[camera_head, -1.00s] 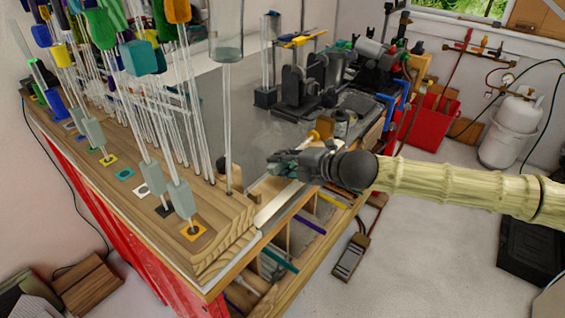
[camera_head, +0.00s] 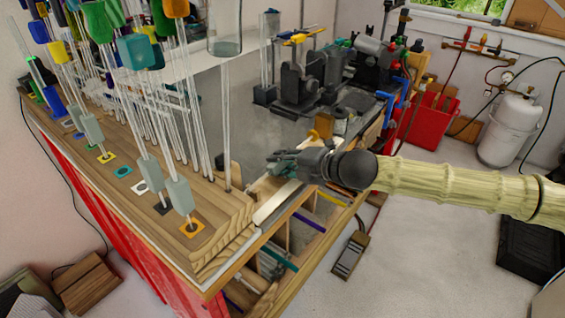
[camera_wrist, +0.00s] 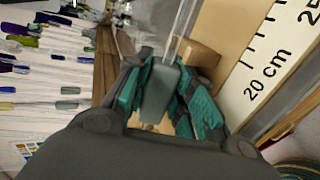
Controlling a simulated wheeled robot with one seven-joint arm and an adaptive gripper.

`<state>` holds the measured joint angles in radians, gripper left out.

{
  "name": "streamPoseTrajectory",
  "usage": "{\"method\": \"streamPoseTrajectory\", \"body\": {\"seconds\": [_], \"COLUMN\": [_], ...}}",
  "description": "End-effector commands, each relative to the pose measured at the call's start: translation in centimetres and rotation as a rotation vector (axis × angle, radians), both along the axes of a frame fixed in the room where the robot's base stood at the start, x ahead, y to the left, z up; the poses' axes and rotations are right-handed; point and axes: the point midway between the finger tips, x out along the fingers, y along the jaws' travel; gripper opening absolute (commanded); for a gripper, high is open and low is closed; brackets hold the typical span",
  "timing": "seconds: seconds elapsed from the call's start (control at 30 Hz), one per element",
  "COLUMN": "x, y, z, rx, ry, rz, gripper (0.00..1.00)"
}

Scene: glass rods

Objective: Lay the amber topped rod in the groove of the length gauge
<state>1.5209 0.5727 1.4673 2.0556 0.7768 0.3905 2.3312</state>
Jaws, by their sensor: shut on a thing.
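My gripper (camera_head: 283,163) is near the right end of the bench, above the pale length gauge (camera_head: 274,206). In the wrist view its teal fingers (camera_wrist: 163,85) are shut on the grey-green sleeve of a clear glass rod (camera_wrist: 184,28). The rod runs upward out of that view, beside a wooden block and the gauge's white scale (camera_wrist: 262,75), marked 20 cm. An amber piece (camera_head: 323,123) shows just behind my gripper in the head view; I cannot tell whether it is the held rod's top. The groove is not clearly visible.
A wooden rack (camera_head: 150,205) with several upright, colour-topped glass rods stands left of my gripper. A tall clear cylinder (camera_head: 225,35) rises near its right end. Dark machines (camera_head: 305,80) stand behind. Open compartments with coloured rods lie below the gauge.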

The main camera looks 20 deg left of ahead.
Motion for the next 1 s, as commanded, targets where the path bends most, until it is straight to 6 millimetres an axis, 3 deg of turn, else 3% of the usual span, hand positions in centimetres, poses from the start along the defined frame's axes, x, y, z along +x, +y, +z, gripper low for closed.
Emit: {"method": "streamPoseTrajectory", "body": {"seconds": [0.57, 0.6, 0.7, 1.0], "x": [0.01, 0.01, 0.01, -0.01], "y": [0.00, 0.00, -0.01, -0.06], "z": [-0.48, -0.48, -0.49, -0.69], "rx": [0.000, 0.000, 0.000, -0.003], "ry": [0.000, 0.000, 0.000, 0.002], "rz": [0.000, 0.000, 0.000, 0.000], "gripper": [0.00, 0.28, 0.46, 0.49]}}
